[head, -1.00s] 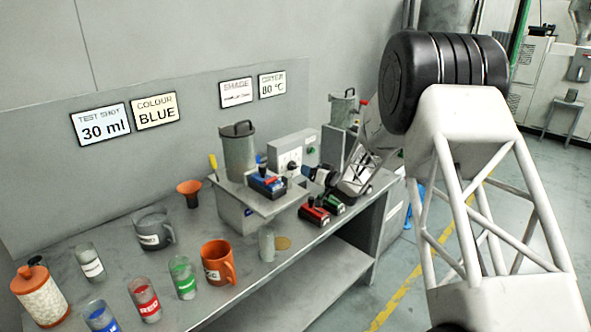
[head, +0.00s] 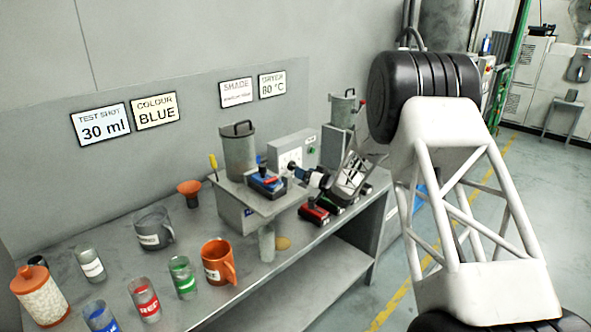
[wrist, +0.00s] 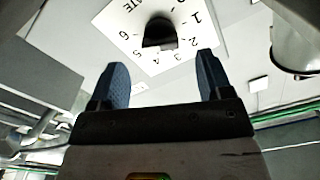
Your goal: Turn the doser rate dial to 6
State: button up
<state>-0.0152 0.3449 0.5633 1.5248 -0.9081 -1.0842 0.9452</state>
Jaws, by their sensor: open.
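The doser rate dial is a black knob (wrist: 158,30) on a white plate (wrist: 122,20) with printed numbers, seen upside down at the top of the wrist view. Numbers 1 to 6 show around it; I cannot tell which one it points to. My gripper (wrist: 162,72) is open and empty, its two blue-padded fingers apart and pointing toward the dial, with the knob between their lines but beyond the tips. In the head view my gripper (head: 291,171) is in front of the grey control box (head: 308,148), and the dial is largely hidden there.
A blue-and-black device (head: 266,183) sits on the raised stand (head: 232,190) just left of my gripper. A red-and-black device (head: 313,212) lies below it. A grey lidded hopper (head: 238,152) stands behind. Cups and jugs, including an orange jug (head: 218,262), occupy the bench's left.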

jog(key=shift+x, duration=2.85)
jog(key=shift+c, duration=0.3)
jog(key=c, duration=0.9)
jog(key=shift+o, duration=0.2)
jog(key=shift+m, duration=0.7)
jog(key=o, duration=0.9)
jog(key=shift+v, duration=3.9)
